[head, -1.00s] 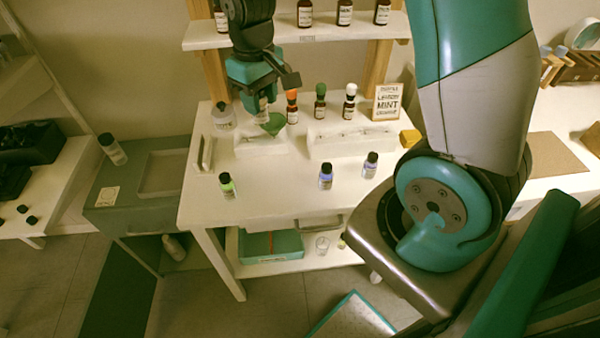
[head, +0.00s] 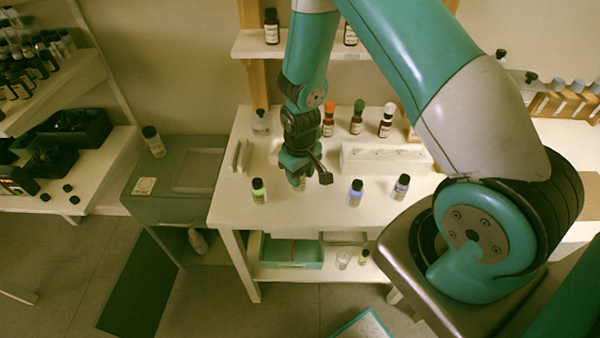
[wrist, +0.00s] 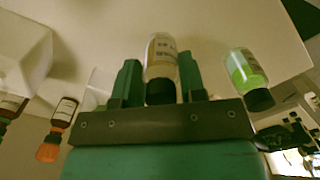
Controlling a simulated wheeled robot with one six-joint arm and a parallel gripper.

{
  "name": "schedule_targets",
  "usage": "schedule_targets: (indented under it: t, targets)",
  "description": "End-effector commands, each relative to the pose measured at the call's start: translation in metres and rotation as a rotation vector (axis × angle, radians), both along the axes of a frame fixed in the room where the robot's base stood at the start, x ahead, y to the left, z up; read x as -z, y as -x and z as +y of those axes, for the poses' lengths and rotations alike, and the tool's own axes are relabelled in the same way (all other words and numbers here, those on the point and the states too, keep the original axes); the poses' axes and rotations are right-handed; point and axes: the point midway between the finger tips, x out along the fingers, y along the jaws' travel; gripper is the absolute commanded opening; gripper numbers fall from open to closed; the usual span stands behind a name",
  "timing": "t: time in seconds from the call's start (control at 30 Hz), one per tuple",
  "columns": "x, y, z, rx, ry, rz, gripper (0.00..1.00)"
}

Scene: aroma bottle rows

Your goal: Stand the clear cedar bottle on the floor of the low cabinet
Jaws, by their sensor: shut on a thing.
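The clear bottle (wrist: 162,58) has a pale amber tint, a light label only partly readable, and a black cap. In the wrist view it sits between the two fingers of my gripper (wrist: 160,80), which is shut on it, cap toward the camera. In the head view my gripper (head: 300,181) hangs over the white table, between a green bottle and a blue bottle; the held bottle is mostly hidden there. The low cabinet (head: 158,213) is grey-green and stands left of the table, with an open lower space at its front.
On the table stand a green bottle (head: 259,191), a blue bottle (head: 355,193) and a lavender bottle (head: 400,188). A white bottle (head: 198,241) is inside the low cabinet; a dark-capped bottle (head: 153,142) and a shallow tray (head: 200,170) are on its top.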

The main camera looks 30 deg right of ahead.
Motion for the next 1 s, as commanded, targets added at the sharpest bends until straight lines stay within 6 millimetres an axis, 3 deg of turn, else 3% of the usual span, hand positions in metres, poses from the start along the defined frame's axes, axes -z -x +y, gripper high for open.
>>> schedule_targets:
  t: [0.4, 0.43, 0.53, 0.8, 1.0]
  targets:
    - [0.008, 0.000, 0.000, 0.000, 0.000, -0.001, 0.09]
    - [0.007, 0.000, 0.000, 0.000, 0.000, -0.001, 0.42]
    - [0.007, 0.000, 0.000, 0.000, 0.000, -0.001, 0.63]
    - [0.005, 0.000, 0.000, 0.000, 0.000, -0.001, 0.63]
    - [-0.014, -0.002, 0.000, 0.000, 0.000, -0.006, 0.63]
